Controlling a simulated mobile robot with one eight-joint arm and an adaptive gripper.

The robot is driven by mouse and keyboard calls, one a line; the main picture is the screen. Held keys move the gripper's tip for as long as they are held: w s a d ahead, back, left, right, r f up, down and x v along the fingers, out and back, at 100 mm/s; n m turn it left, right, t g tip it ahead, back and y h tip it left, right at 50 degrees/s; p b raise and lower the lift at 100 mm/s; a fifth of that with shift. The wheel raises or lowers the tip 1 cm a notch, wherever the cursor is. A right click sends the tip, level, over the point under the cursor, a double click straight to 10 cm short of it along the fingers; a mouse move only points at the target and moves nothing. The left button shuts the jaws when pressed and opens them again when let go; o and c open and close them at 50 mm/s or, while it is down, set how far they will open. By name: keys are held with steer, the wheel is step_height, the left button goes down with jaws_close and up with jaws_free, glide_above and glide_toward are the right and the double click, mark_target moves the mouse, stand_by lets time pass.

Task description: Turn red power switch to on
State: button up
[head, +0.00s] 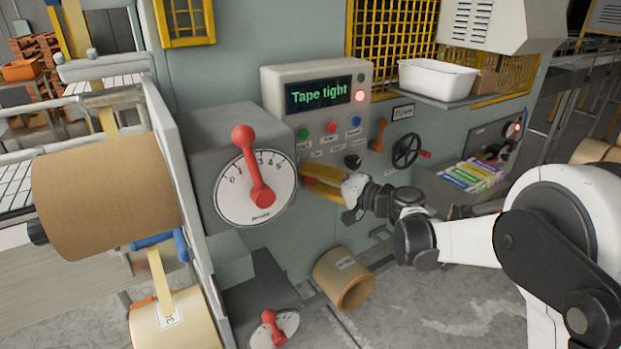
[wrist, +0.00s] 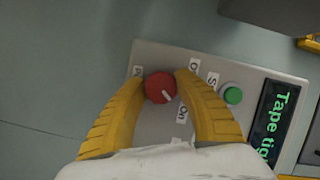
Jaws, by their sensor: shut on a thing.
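The red power switch is a round red knob (wrist: 160,87) on the grey control panel (wrist: 150,54) in the wrist view. Its white pointer line slants to the lower right, toward a small label that seems to read "On" (wrist: 182,114). My gripper's yellow fingers (wrist: 160,82) stand either side of the knob and are shut on it. In the head view my gripper (head: 308,178) reaches the lower left of the panel (head: 285,100), and its fingers mostly hide the knob.
A green button (wrist: 233,96) and the "Tape tight" display (head: 318,95) are close by on the panel. A dial with a red lever (head: 255,180) stands just left of my gripper. A black handwheel (head: 406,150) and a shelf with a white bin (head: 437,80) are to the right.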

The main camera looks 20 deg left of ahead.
steer(key=o, duration=1.2)
steer(key=shift+c, duration=0.2)
steer(key=f+v, duration=0.1)
steer(key=v, duration=1.1)
steer(key=shift+r, duration=0.45)
steer(key=s+d+f+h, duration=0.3)
steer(key=s+d+h, duration=0.5)
steer(key=s+d, duration=0.5)
steer(key=s+d+f+t+h, duration=0.1)
steer(key=s+d+f+h, duration=0.2)
steer(key=s+d+h, duration=0.5)
steer(key=s+d, duration=0.5)
steer(key=d, duration=0.3)
steer(key=shift+s+d+m+t, duration=0.2)
steer(key=shift+d+m+t, duration=0.1)
steer(key=shift+d, duration=0.05)
